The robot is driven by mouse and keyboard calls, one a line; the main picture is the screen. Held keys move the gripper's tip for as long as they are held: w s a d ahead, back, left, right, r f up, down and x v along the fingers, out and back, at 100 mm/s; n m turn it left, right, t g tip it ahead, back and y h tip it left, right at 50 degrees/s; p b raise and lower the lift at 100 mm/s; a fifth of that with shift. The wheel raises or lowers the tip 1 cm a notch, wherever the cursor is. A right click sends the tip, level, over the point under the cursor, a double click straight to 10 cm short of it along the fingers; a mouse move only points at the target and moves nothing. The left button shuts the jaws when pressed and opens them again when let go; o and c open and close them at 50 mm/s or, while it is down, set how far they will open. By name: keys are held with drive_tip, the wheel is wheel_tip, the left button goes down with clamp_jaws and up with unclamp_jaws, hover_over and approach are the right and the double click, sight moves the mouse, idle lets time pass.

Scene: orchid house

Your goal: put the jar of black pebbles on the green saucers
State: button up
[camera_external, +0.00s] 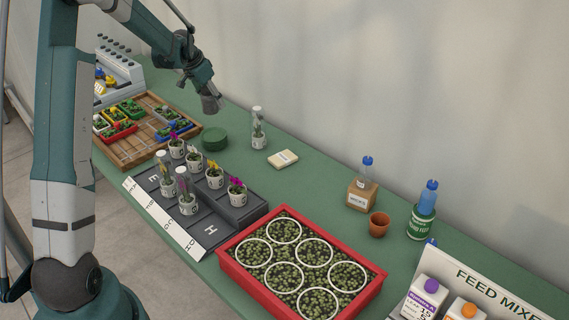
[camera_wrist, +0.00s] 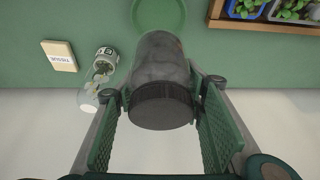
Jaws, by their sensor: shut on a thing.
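The jar of black pebbles (camera_wrist: 160,62) is a dark, see-through cylinder with a dark ribbed lid, between the two green-padded fingers of my gripper (camera_wrist: 160,95). My gripper is shut on it. In the external view, my gripper (camera_external: 203,88) holds the jar (camera_external: 211,104) in the air, slightly tilted, above the back part of the bench. The green saucers (camera_external: 214,140) form a low round stack on the bench, below the jar and apart from it. In the wrist view, the saucers (camera_wrist: 160,10) show at the top edge, partly hidden behind the jar.
A clear tube with a potted plant (camera_external: 258,128) and a cream tissue block (camera_external: 283,159) stand right of the saucers. A black lettered rack (camera_external: 222,222) with potted orchids is in front. A wooden tray (camera_external: 155,157) is left; a red tray (camera_external: 254,287) is at the front.

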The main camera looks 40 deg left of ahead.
sight(199, 95)
drive_tip(key=shift+f, duration=0.15)
drive_tip(key=shift+f, duration=3.15)
drive_tip(key=shift+f, duration=1.85)
drive_tip(key=shift+f+b, duration=0.2)
drive_tip(key=shift+b, duration=0.25)
drive_tip(key=o, duration=1.1)
drive_tip(key=shift+r, duration=0.15)
drive_tip(key=shift+p+v, duration=0.5)
drive_tip(key=shift+v, duration=5.55)
